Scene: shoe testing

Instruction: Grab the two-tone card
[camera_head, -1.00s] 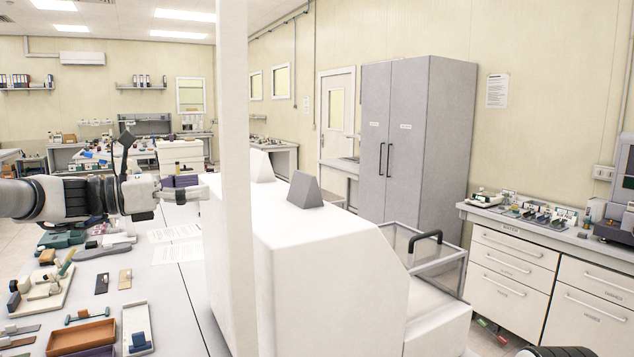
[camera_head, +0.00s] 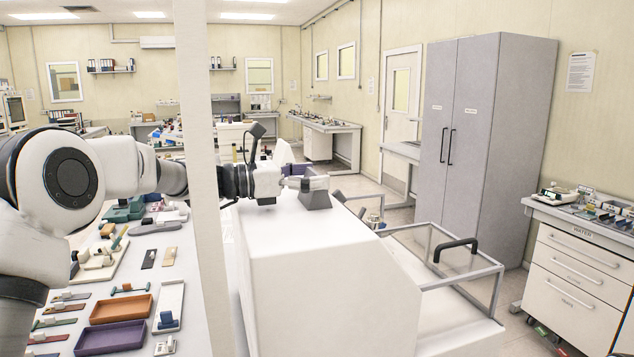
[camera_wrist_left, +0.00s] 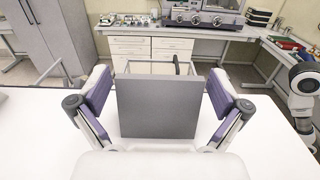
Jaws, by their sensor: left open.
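Two small flat cards lie side by side on the white table at the left of the head view. One is dark with a pale part (camera_head: 148,258), the other brown and pale (camera_head: 169,257); at this size I cannot tell which is the two-tone card. My left gripper (camera_head: 318,183) is far to the right of them, at a grey wedge-shaped block (camera_head: 314,197) on the white machine. In the left wrist view, the gripper's purple-padded fingers (camera_wrist_left: 160,88) are spread apart on both sides of the block's grey face (camera_wrist_left: 158,112). My right gripper is not in view.
On the table are a brown tray (camera_head: 121,309), a purple tray (camera_head: 110,338) and a white tray (camera_head: 169,300). The white machine (camera_head: 330,265) with a glass-sided guard and black handle (camera_head: 456,248) fills the middle. A grey cabinet (camera_head: 485,150) stands behind.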

